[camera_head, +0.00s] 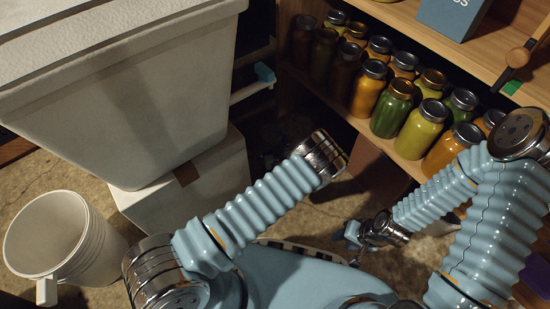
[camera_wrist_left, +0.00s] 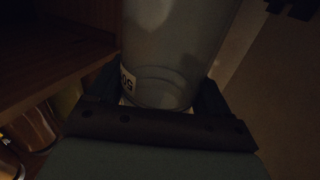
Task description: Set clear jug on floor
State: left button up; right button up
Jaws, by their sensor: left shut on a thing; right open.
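In the left wrist view my left gripper (camera_wrist_left: 160,98) is shut on a grey, see-through-looking vessel (camera_wrist_left: 172,45), which I take for the clear jug. It has a rounded base edge and a pale label with dark letters. Its upper part runs out of frame. In the head view the left arm reaches up and right, its wrist near the shelf; its fingers and the jug are hidden or lost in shadow there. My right gripper (camera_head: 350,240) is low in the middle of the head view, open, with nothing seen between its fingers.
A wooden shelf (camera_head: 455,55) with several filled jars (camera_head: 400,108) stands at the right. A large white container (camera_head: 120,85) rests on a white box (camera_head: 195,195) at the left. A white bucket (camera_head: 60,240) stands on the concrete floor (camera_head: 40,175).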

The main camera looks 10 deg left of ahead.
pick_arm(q)
notch_tip(320, 180, down, 8)
jog(key=shift+f+b, duration=0.1)
jog(key=shift+b, duration=0.7)
jog(key=o, duration=1.3)
jog(key=shift+o, duration=0.2)
jog(key=shift+s+r, duration=0.1)
jog(key=shift+r, duration=0.1)
jog(key=p+v, duration=0.1)
jog(key=v, duration=1.1)
jog(key=shift+a+f, duration=0.1)
jog(key=shift+f, duration=0.05)
